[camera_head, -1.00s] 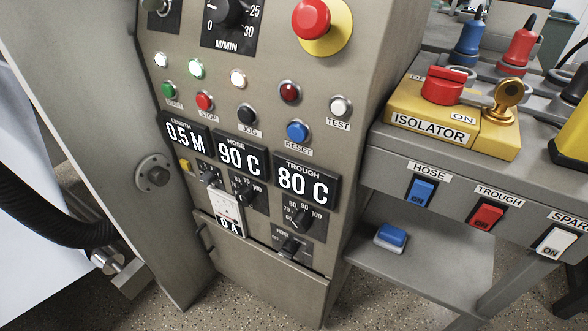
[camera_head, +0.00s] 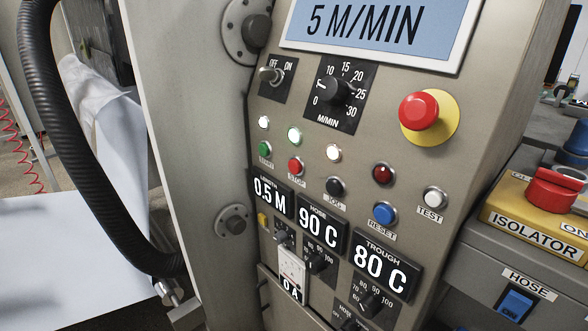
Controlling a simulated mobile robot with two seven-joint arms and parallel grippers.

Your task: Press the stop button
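The stop button (camera_head: 295,165) is a small red push button on the grey control panel, with a STOP label just below it. It sits between the green start button (camera_head: 265,149) on its left and the black jog button (camera_head: 335,186) on its right. A lit white lamp (camera_head: 294,136) is above it. Nothing covers the stop button. Neither of my grippers shows in the head view.
A large red emergency button (camera_head: 418,110) on a yellow disc sits at upper right. The display (camera_head: 375,25) reads 5 M/MIN. A yellow isolator box (camera_head: 535,215) stands at right. A black hose (camera_head: 75,130) and white sheet (camera_head: 55,260) are at left.

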